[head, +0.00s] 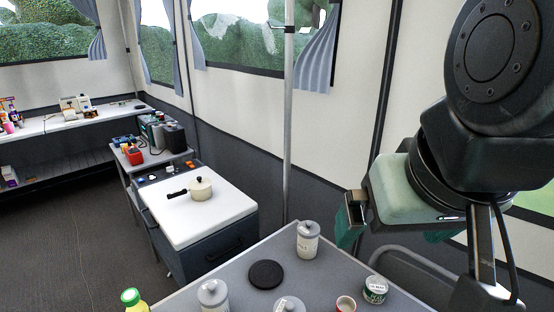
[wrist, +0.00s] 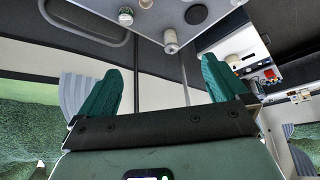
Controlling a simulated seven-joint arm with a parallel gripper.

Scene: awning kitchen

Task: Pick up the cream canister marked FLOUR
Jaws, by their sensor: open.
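Three pale canisters with grey lids stand on the grey table in the head view: one at the far corner (head: 307,243), one at the front left (head: 213,297), and one at the front edge (head: 289,306), partly cut off. The far one has dark lettering too small to read, so I cannot tell which is marked FLOUR. One canister also shows in the wrist view (wrist: 171,42), appearing upside down. My gripper (head: 394,236) is open and empty, above and right of the far canister, apart from it. Its teal fingers are spread in the wrist view (wrist: 160,66).
A black disc (head: 265,274) lies left of the far canister. A green-and-white tin (head: 375,290) and a small reddish cup (head: 346,304) stand to the right. A green-capped bottle (head: 132,299) is at lower left. A metal pole (head: 288,120) rises behind the table.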

